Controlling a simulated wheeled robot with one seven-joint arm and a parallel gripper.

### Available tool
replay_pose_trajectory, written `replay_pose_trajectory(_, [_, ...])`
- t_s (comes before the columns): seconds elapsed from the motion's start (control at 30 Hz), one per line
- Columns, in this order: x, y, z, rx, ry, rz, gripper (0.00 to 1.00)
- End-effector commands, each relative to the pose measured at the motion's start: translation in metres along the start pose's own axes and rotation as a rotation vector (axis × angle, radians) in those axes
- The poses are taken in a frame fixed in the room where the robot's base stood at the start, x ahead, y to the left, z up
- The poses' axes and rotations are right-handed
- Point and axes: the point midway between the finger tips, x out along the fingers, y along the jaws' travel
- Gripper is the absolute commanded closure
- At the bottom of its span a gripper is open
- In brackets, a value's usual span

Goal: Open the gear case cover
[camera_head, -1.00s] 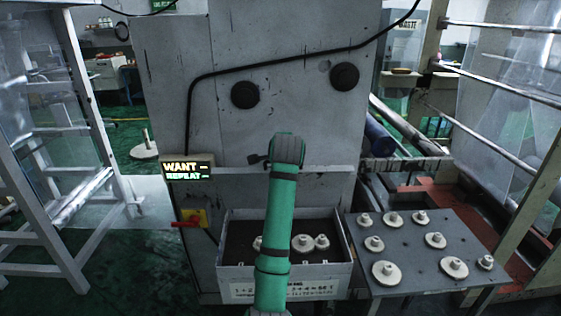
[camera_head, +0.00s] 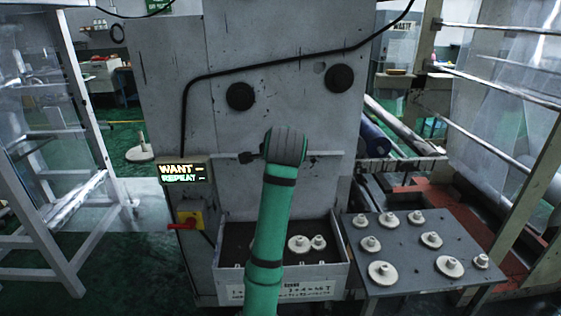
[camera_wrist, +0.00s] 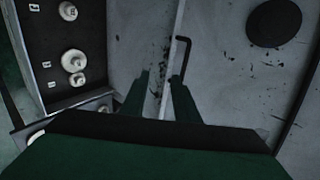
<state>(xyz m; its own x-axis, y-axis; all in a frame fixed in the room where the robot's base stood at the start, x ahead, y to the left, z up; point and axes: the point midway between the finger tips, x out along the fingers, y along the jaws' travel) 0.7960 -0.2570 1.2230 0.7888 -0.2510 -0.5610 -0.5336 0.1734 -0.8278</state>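The gear case (camera_head: 335,283) is the labelled open-topped box at the foot of the grey machine. Pale gears (camera_head: 299,244) show inside; my arm hides some. The cover (camera_head: 228,190) appears to be the grey panel raised behind the box, its pale free edge near the top. A black handle (camera_head: 249,157) sticks out left of my gripper. In the wrist view, the bent black handle (camera_wrist: 181,48) lies by the right fingertip, contact unclear. My gripper (camera_wrist: 160,80) has its fingers apart, with the cover's edge line passing between them. In the head view, the fingers are hidden behind my wrist.
A grey table (camera_head: 399,276) with several pale gears stands to the right. A lit sign (camera_head: 182,173) and a red-handled switch (camera_head: 187,222) are on the machine's left. A white ladder-like frame (camera_head: 75,180) stands at far left. Black knobs (camera_head: 339,78) sit above.

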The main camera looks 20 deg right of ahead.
Motion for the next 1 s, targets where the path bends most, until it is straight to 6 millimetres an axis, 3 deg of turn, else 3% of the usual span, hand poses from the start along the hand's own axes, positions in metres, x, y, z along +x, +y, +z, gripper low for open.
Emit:
replay_pose_trajectory(0.37, [-0.008, 0.0, 0.0, 0.0, 0.0, -0.001, 0.72])
replay_pose_trajectory(0.5, [-0.005, 0.003, -0.001, -0.006, 0.003, -0.001, 1.0])
replay_pose_trajectory(0.57, [0.0, 0.01, -0.001, -0.02, 0.007, -0.002, 1.0])
replay_pose_trajectory(0.77, [0.037, 0.068, 0.006, -0.139, 0.029, -0.017, 1.0])
replay_pose_trajectory(1.0, [0.076, 0.164, 0.017, -0.351, 0.058, -0.053, 1.0])
